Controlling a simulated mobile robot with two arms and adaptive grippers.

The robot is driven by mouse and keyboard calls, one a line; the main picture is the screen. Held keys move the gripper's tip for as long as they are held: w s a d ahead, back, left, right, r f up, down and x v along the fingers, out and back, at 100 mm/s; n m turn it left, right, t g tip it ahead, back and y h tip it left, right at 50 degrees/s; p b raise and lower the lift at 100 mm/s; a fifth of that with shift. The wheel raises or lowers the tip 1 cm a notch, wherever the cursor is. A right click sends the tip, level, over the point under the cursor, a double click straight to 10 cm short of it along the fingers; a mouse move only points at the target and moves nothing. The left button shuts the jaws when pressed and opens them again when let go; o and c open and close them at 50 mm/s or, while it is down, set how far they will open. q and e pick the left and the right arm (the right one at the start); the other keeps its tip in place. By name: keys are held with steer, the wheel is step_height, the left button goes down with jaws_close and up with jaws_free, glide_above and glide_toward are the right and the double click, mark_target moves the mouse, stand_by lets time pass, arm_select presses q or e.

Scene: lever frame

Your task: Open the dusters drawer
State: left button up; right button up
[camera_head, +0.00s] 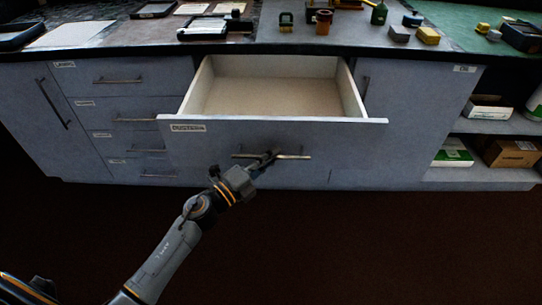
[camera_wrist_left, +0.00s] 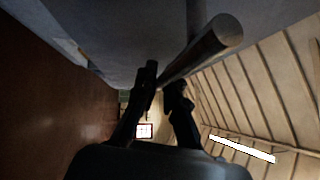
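The wide grey drawer (camera_head: 240,139), with a label reading like "DUSTERS" at its upper left, stands pulled well out of the cabinet. Its pale inside (camera_head: 270,97) looks empty. Its horizontal bar handle (camera_head: 297,157) runs across the front and shows large in the left wrist view (camera_wrist_left: 213,47). My left gripper (camera_head: 265,157) is at the middle of this handle. In the left wrist view its dark fingers (camera_wrist_left: 165,82) lie on either side of the bar and appear closed on it; the contact itself is shadowed. My right gripper is out of view.
Smaller labelled drawers (camera_head: 130,115) and a door with a vertical handle (camera_head: 53,103) are left, shut. A door is right, beside open shelves with boxes (camera_head: 508,153). The countertop (camera_head: 270,35) holds trays and small items. The dark floor (camera_head: 400,250) ahead is clear.

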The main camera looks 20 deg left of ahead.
arm_select(q)
steer(key=o, duration=0.5)
steer(key=shift+c, duration=0.2)
steer(key=v, duration=1.2)
